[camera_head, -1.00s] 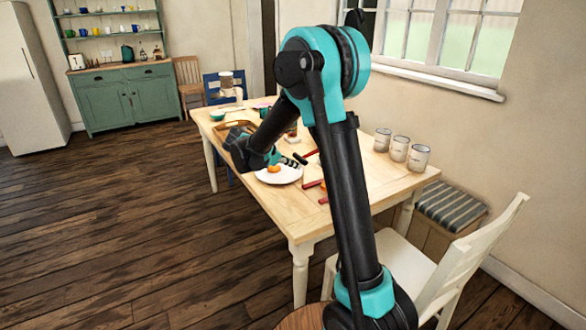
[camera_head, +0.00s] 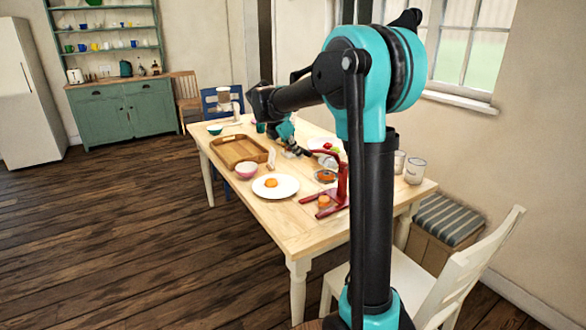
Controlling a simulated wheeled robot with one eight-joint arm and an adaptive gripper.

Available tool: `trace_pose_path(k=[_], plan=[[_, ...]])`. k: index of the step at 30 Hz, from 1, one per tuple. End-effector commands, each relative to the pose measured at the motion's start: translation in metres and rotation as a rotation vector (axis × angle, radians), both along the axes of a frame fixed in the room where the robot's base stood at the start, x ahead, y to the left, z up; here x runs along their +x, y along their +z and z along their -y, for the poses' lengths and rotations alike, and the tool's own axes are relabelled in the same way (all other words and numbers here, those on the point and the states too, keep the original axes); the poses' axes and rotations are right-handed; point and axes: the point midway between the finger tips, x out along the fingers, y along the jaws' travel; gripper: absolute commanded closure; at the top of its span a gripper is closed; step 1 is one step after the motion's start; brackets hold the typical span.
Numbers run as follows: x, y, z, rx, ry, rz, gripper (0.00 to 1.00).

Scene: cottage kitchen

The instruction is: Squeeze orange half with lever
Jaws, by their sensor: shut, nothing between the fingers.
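The red lever press (camera_head: 341,187) stands on the table, partly hidden behind my arm. Its lever reaches up and left toward my gripper. One orange piece (camera_head: 324,200) sits low at the front of the press; whether it is on the base I cannot tell. Another orange piece (camera_head: 326,176) shows behind it, in or beside the press. An orange half (camera_head: 271,183) lies on a white plate (camera_head: 289,188) left of the press. My gripper (camera_head: 301,152) is shut and empty, up and left of the press near the lever's end. Contact with the lever cannot be made out.
A wooden tray (camera_head: 228,153) lies at the left table edge, with a pink bowl (camera_head: 246,171) in front. A teal bowl (camera_head: 215,130) stands further back. Pale cans (camera_head: 414,171) stand at the right edge. The front of the table is clear. A white chair (camera_head: 470,255) stands at right.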

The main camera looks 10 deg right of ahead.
Motion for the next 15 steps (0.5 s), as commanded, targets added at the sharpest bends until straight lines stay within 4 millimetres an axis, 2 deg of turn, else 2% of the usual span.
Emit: trace_pose_path(k=[1, 6, 15], plan=[[0.002, 0.012, 0.009, 0.039, -0.008, -0.016, 1.0], [0.012, 0.045, 0.03, 0.189, -0.008, -0.077, 1.0], [0.033, 0.092, 0.079, 0.451, -0.007, -0.188, 1.0]])
